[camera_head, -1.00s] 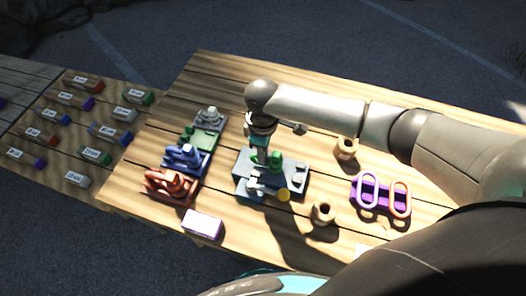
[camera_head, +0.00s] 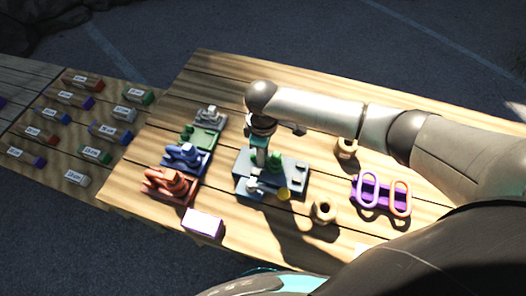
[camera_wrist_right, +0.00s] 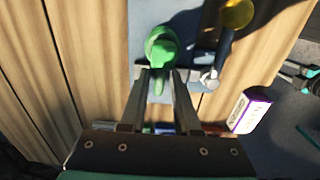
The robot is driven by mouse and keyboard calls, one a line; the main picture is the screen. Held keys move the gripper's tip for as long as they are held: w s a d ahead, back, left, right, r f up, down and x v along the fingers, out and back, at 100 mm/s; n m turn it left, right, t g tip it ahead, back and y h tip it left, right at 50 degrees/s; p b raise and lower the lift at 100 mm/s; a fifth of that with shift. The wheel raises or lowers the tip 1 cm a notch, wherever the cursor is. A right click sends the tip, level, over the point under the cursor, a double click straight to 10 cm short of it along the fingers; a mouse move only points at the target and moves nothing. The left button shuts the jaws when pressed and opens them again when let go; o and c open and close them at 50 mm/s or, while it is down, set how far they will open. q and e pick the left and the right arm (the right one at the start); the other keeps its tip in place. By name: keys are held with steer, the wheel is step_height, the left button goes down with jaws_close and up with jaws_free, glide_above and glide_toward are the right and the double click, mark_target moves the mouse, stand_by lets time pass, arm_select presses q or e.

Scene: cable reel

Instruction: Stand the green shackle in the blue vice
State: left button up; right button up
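The green shackle (camera_head: 275,161) stands upright on the blue-grey vice (camera_head: 299,182) in the middle of the table. Its rounded green top (camera_wrist_right: 160,44) shows in the right wrist view. My right gripper (camera_head: 258,162) reaches down from above, just left of the shackle. In the right wrist view the two fingers of my right gripper (camera_wrist_right: 162,78) are apart, with a gap between them and the shackle's green at their tips. Whether they touch it I cannot tell. The shackle's lower end and its seat are hidden.
A yellow knob (camera_head: 284,194) sits at the vice's front. Red (camera_head: 170,184), blue (camera_head: 186,157) and green-and-grey (camera_head: 203,131) fixtures stand left. A white-and-purple box (camera_head: 203,223), two tan nuts (camera_head: 324,210) and a purple rack (camera_head: 368,199) are nearby.

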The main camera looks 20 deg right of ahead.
steer(key=shift+o, duration=1.3)
step_height(320, 180, up, 15)
steer(key=p, duration=0.1)
steer(key=shift+r+p, duration=0.15)
steer(key=shift+p, duration=0.2)
steer(key=shift+s, duration=0.1)
